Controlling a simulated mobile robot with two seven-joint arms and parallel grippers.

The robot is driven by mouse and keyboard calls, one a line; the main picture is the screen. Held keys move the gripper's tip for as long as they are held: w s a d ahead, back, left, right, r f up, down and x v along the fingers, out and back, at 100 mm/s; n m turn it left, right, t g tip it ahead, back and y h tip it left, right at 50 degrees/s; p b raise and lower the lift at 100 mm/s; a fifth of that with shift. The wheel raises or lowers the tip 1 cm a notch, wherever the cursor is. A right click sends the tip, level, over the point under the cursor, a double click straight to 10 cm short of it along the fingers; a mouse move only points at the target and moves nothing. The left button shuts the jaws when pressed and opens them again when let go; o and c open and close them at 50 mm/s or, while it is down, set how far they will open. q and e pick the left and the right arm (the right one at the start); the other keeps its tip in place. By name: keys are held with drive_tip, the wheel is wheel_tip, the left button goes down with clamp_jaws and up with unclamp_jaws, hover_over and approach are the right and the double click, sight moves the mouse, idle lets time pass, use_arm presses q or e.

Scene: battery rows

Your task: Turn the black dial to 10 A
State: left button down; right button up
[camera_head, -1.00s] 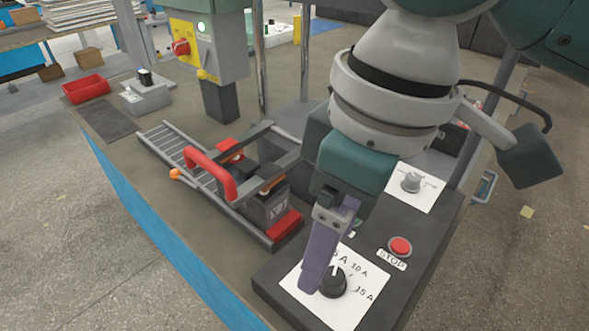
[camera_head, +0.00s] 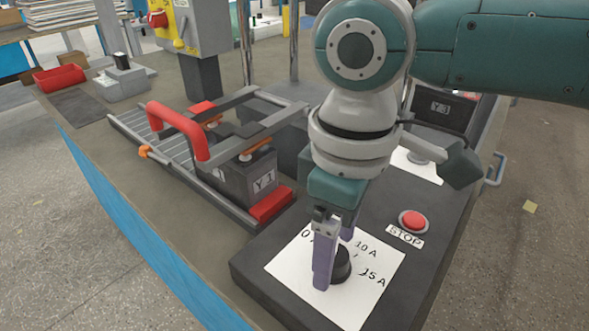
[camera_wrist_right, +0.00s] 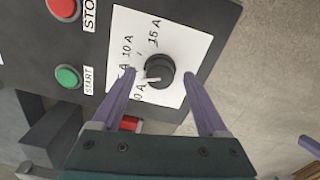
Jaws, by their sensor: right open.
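The black dial (camera_head: 342,264) sits on a white plate (camera_head: 377,290) with ampere labels on the dark panel; 10 A and 15 A are readable. In the wrist view, the dial (camera_wrist_right: 160,70) has a white pointer, which appears turned toward the 0 A side. My right gripper (camera_head: 335,264) is open, its purple fingers lowered on either side of the dial. In the wrist view the right gripper's fingertips (camera_wrist_right: 160,76) straddle the dial with visible gaps. A purple piece at that view's right edge looks like a finger of my left gripper (camera_wrist_right: 310,146); its opening is hidden.
A red STOP button (camera_head: 412,220) stands beside the plate, and a green START button (camera_wrist_right: 67,76) shows in the wrist view. A battery (camera_head: 247,178) with a red-handled clamp frame (camera_head: 180,130) stands left of the panel. A red tray (camera_head: 60,77) lies farther back.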

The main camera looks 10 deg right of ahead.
drive_tip(key=shift+f, duration=0.4)
clamp_jaws()
idle(0.4)
